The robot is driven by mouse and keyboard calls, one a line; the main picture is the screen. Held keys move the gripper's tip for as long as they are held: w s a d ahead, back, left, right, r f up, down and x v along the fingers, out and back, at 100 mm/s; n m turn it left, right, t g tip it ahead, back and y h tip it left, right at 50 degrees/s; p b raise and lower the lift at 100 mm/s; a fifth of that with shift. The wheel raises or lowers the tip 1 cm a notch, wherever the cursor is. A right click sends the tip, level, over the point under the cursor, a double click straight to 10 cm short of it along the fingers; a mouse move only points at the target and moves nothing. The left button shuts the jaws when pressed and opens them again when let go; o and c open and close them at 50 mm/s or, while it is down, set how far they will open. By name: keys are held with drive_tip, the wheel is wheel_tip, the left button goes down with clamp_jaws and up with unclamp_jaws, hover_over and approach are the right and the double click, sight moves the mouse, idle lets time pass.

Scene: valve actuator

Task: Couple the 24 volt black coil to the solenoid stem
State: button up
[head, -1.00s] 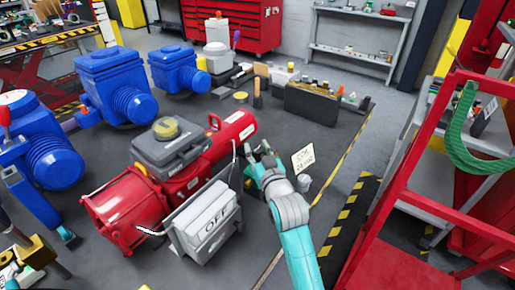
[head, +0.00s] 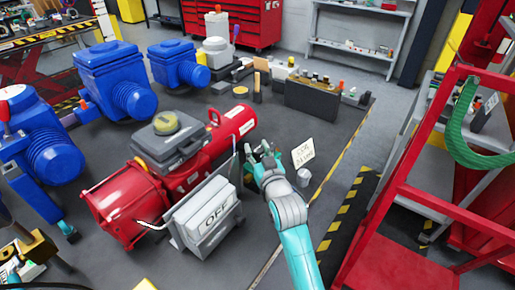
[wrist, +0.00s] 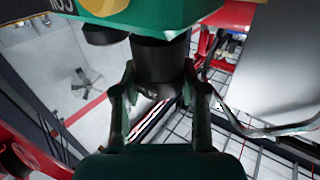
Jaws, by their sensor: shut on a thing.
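My gripper (head: 264,155) is beside the red actuator (head: 232,125), on its right in the head view. In the wrist view my gripper (wrist: 158,98) has one finger on each side of a dark cylinder (wrist: 158,60), which I take to be the black coil. It is shut on this cylinder. The cylinder's upper end lies against or just under a green body (wrist: 150,14) with a yellow patch; I cannot tell if they touch. The solenoid stem cannot be made out, and no 24 volt marking on the coil can be read.
A grey OFF box (head: 208,218) stands left of my arm. A small sign (head: 303,153) and a grey cup-like part (head: 303,178) are close on the right. A red frame (head: 400,185) stands farther right. Blue actuators (head: 116,82) are at the back left.

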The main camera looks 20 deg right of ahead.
drive_tip(key=shift+f, duration=0.2)
drive_tip(key=o, duration=1.3)
drive_tip(key=s, duration=1.2)
drive_tip(key=shift+f, duration=0.1)
